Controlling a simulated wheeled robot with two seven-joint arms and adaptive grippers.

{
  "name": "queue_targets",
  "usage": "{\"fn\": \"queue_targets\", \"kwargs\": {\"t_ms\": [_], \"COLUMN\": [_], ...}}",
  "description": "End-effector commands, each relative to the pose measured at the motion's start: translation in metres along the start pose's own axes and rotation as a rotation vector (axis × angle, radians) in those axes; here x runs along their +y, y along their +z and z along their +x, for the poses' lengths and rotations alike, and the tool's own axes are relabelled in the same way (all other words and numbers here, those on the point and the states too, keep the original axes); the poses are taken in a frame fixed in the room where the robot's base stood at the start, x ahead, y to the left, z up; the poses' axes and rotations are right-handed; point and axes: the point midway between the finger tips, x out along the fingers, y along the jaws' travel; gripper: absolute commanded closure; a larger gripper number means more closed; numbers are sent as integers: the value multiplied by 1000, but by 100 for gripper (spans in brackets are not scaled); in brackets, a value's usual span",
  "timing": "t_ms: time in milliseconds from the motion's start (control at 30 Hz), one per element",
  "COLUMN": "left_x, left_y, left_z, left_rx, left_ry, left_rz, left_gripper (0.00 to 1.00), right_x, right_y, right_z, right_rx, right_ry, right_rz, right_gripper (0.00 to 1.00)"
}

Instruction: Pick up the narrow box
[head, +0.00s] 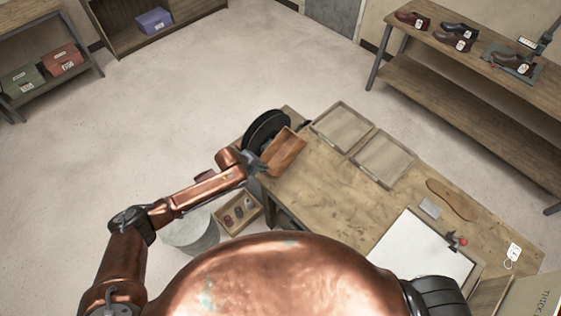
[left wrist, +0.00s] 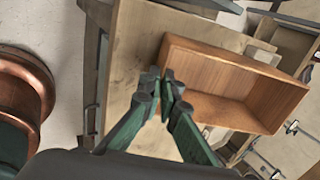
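The narrow box (head: 285,153) is an open, orange-brown wooden box near the far left corner of the workbench in the head view. It looks tilted. In the left wrist view the box (left wrist: 235,80) shows its open inside. My left gripper (head: 257,166) is at the box's near left side. In the left wrist view the green and black fingers (left wrist: 165,86) come close together at the box's left wall, seemingly pinching it. Whether the box's underside touches the bench is hidden. My right gripper is not in view.
The workbench (head: 315,195) holds two shallow trays (head: 342,128), a sole (head: 452,199) and a white board (head: 418,252). A black wheel-like thing (head: 266,128) stands behind the box. A small crate (head: 238,212) and a grey bin (head: 190,232) stand left of the bench.

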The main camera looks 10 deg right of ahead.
Motion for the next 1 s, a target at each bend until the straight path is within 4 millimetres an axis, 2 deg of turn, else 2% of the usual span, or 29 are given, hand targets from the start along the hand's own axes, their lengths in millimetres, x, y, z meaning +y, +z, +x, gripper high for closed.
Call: {"fn": "queue_targets", "kwargs": {"t_ms": [267, 1000], "left_x": [-3, -25], "left_y": [0, 0], "left_z": [-3, -38], "left_rx": [-1, -1], "left_ry": [-3, -2], "left_rz": [1, 2], "left_gripper": [100, 100], "right_x": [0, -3], "right_y": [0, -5], "right_z": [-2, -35], "right_rx": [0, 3], "right_ry": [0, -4], "right_rz": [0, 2], "right_gripper": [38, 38]}}
